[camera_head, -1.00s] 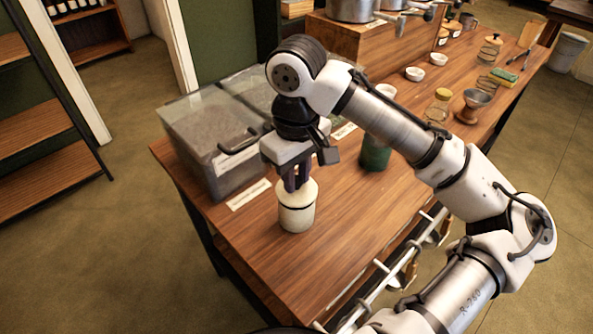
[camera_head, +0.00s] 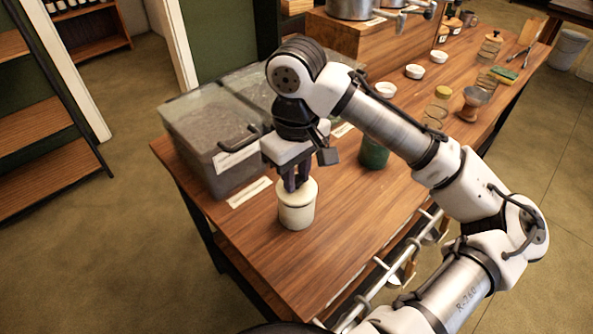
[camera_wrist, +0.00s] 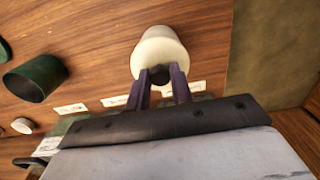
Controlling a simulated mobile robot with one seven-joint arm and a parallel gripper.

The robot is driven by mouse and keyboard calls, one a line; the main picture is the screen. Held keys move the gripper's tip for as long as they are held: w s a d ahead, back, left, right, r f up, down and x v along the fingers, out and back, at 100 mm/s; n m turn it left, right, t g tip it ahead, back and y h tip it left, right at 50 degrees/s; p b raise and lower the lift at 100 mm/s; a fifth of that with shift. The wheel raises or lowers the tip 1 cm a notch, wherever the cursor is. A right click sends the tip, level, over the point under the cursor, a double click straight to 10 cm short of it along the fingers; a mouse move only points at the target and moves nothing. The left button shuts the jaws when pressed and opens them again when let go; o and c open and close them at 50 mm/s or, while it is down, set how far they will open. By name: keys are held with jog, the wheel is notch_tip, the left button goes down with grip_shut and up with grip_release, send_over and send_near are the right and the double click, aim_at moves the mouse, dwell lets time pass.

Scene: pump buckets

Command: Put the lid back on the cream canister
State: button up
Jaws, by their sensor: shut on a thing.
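The cream canister (camera_head: 297,215) stands upright near the front left part of the wooden table; it also shows in the wrist view (camera_wrist: 160,47). Its cream lid (camera_head: 308,188) lies on top of it, with a thin dark seam between lid and body. My gripper (camera_head: 295,186) points down above the canister and is shut on the lid's dark knob. In the wrist view, both fingers of my gripper (camera_wrist: 160,77) stand either side of this knob. I cannot tell whether the lid is fully seated all round.
A green canister (camera_head: 374,153) stands behind to the right, and looks open in the wrist view (camera_wrist: 36,78). Grey lidded bins (camera_head: 205,140) stand close behind my gripper. White bowls (camera_head: 415,71) and jars line the far right. The table front is clear.

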jog(key=shift+f, duration=0.25)
dwell(0.4)
jog(key=o, duration=1.3)
jog(key=shift+c, duration=0.2)
jog(key=shift+r, duration=0.1)
notch_tip(320, 180, up, 5)
jog(key=p, duration=0.6)
jog(key=shift+r, duration=0.2)
